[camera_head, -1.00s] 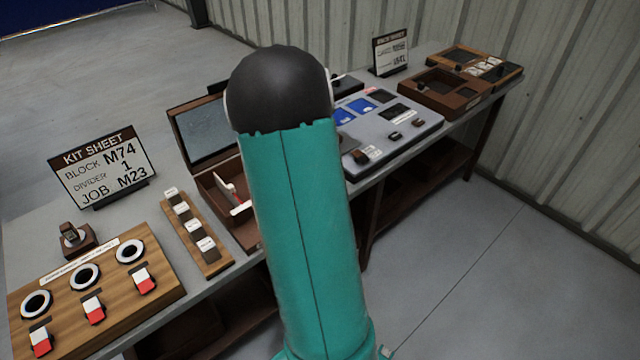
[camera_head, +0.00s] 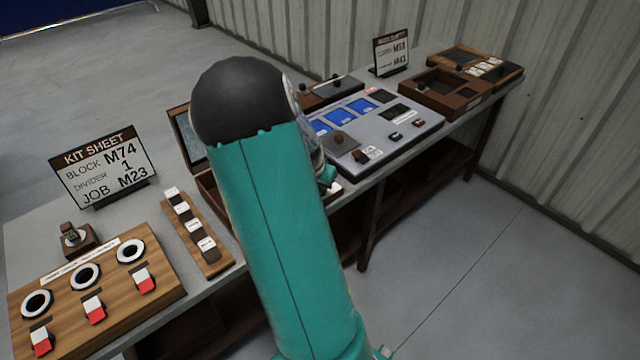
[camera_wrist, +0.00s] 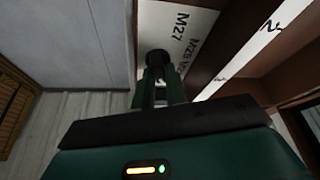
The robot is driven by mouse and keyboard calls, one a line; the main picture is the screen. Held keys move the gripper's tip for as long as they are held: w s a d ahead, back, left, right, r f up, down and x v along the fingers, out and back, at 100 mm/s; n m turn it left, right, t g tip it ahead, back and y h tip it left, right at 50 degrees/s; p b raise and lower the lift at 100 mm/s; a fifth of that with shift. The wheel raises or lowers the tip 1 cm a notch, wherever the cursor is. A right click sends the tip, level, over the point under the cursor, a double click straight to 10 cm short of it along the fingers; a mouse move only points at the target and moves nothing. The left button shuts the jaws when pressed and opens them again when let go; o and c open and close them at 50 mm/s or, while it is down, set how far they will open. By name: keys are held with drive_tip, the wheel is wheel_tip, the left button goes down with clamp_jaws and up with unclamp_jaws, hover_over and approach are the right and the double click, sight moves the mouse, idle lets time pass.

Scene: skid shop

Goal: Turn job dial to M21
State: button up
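In the wrist view a dark round knob (camera_wrist: 157,58) stands on a white panel marked M27 and M25 (camera_wrist: 190,35); it appears to be the job dial. My gripper (camera_wrist: 160,75) points at it, with its two narrow green fingers close together and their tips at or just short of the knob. I cannot tell whether they touch or grip it. Where the dial points is not readable. In the head view my arm hides my gripper and most of the open wooden box (camera_head: 208,192). The kit sheet (camera_head: 104,167) reads BLOCK M74, DIVIDER 1, JOB M23.
A wooden board with rings and red-white switches (camera_head: 95,285) is at the front left, beside a label strip (camera_head: 195,230). A grey panel with blue screens (camera_head: 400,140) and brown trays (camera_head: 445,95) stand to the right.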

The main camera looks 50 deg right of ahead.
drive_tip(key=o, duration=0.4)
drive_tip(key=shift+r, duration=0.1)
drive_tip(key=v, duration=1.3)
drive_tip(key=shift+a+r, duration=0.1)
drive_tip(key=shift+r, duration=0.25)
drive_tip(key=a+r+n+t+y, duration=0.2)
drive_tip(key=a+r+n, duration=0.15)
drive_tip(key=a, duration=0.75)
drive_tip(key=a+r+n+t+y, duration=0.1)
drive_tip(key=a+r+n+y, duration=0.3)
drive_tip(key=a, duration=0.6)
drive_tip(key=s+a+r+n, duration=0.1)
drive_tip(key=s+a+n, duration=0.1)
drive_tip(key=a, duration=0.3)
drive_tip(key=s+a+r+n+t+h, duration=0.1)
drive_tip(key=s+a+n, duration=0.1)
drive_tip(key=a, duration=0.3)
drive_tip(key=s+a+r+n, duration=0.1)
drive_tip(key=s+a+n, duration=0.2)
drive_tip(key=a+n, duration=0.1)
drive_tip(key=shift+s+a+r+n+t, duration=0.1)
drive_tip(key=shift+a+n+t, duration=0.1)
drive_tip(key=shift+a, duration=0.15)
drive_tip(key=shift+a+r+n+t, duration=0.15)
drive_tip(key=shift+a+t, duration=0.05)
drive_tip(key=shift+a, duration=0.1)
